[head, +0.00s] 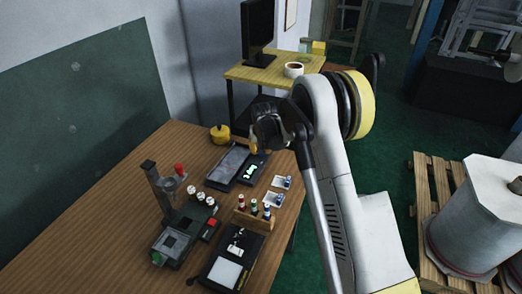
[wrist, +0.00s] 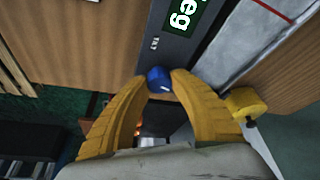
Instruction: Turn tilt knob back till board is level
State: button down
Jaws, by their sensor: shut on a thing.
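The blue tilt knob (wrist: 158,79) sits on the end of a dark panel (wrist: 176,48) with a green-lit readout (wrist: 182,14); only the letters "eg" show there. My gripper (wrist: 160,82) has its yellow fingers shut on the knob, one on each side. A white mark shows on the knob. The grey board (wrist: 235,45), with a thin red line, lies beside the panel. In the head view the board (head: 228,163) lies on the table next to the readout (head: 250,171). My gripper (head: 257,150) is partly hidden there and the knob cannot be made out. I cannot tell the board's exact tilt.
A yellow round thing (head: 220,134) stands just behind the board. Small trays (head: 274,199), a rack of coloured bottles (head: 254,218) and dark instruments (head: 178,240) stand nearer on the wooden table (head: 110,215). A yellow table (head: 262,75) is behind; a pallet (head: 440,190) is right.

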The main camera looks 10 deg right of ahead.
jog(key=shift+n+y, duration=0.6)
jog(key=shift+n, duration=1)
jog(key=c, duration=1.1)
grip_release()
jog(key=v, duration=1.2)
jog(key=shift+w+d, duration=0.1)
